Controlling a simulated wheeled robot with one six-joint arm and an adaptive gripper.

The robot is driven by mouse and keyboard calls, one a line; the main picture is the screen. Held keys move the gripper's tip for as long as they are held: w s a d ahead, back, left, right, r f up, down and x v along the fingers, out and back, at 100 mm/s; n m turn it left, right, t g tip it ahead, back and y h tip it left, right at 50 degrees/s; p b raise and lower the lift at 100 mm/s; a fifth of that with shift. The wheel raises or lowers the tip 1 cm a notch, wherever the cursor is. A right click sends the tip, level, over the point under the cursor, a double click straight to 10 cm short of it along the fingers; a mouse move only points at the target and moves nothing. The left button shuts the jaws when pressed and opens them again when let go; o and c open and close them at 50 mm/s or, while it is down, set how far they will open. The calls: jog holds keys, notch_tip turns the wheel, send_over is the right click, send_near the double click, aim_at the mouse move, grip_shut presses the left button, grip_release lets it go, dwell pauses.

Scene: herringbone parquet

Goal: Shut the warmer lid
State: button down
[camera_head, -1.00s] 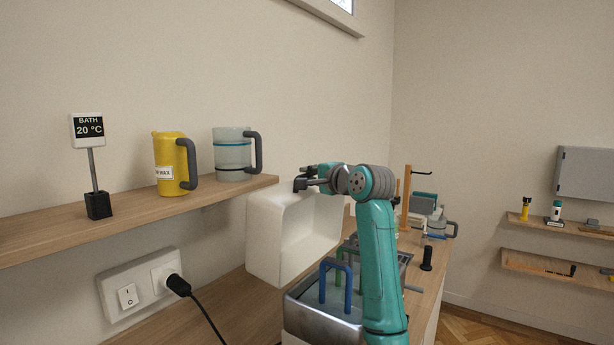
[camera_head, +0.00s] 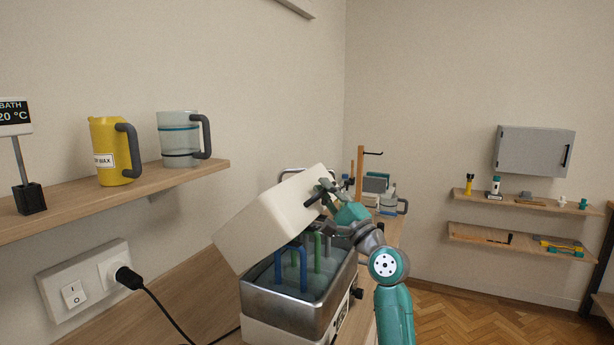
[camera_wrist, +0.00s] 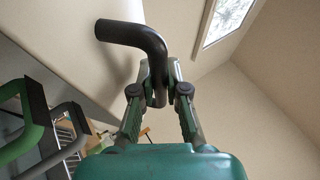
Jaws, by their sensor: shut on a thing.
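The warmer (camera_head: 262,312) is a metal bath with a white base, standing on the wooden counter. Its white lid (camera_head: 272,222) is tilted, partly open above the bath. Blue and green handles (camera_head: 303,268) stand up out of the bath beneath it. My gripper (camera_head: 326,200) is at the lid's front edge, shut on the dark lid handle (camera_head: 322,188). In the wrist view, the bent dark handle (camera_wrist: 135,37) runs down between the fingers of my gripper (camera_wrist: 160,88), and the pale lid (camera_wrist: 75,40) is behind it.
A shelf (camera_head: 120,197) on the left holds a yellow jug (camera_head: 107,150), a clear jug (camera_head: 178,140) and a bath temperature sign (camera_head: 15,117). A power cord (camera_head: 165,312) runs from the wall socket. An orange stand (camera_head: 360,175) is farther along the counter.

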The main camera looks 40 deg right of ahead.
jog(key=s+d+f, duration=0.1)
jog(key=s+f, duration=0.3)
jog(key=f, duration=0.4)
jog(key=s+d+f, duration=0.2)
jog(key=s+f, duration=0.2)
jog(key=f, duration=0.4)
jog(key=shift+s, duration=0.25)
jog(key=c, duration=1.4)
grip_release()
jog(key=shift+c, duration=0.2)
jog(key=v, duration=1.2)
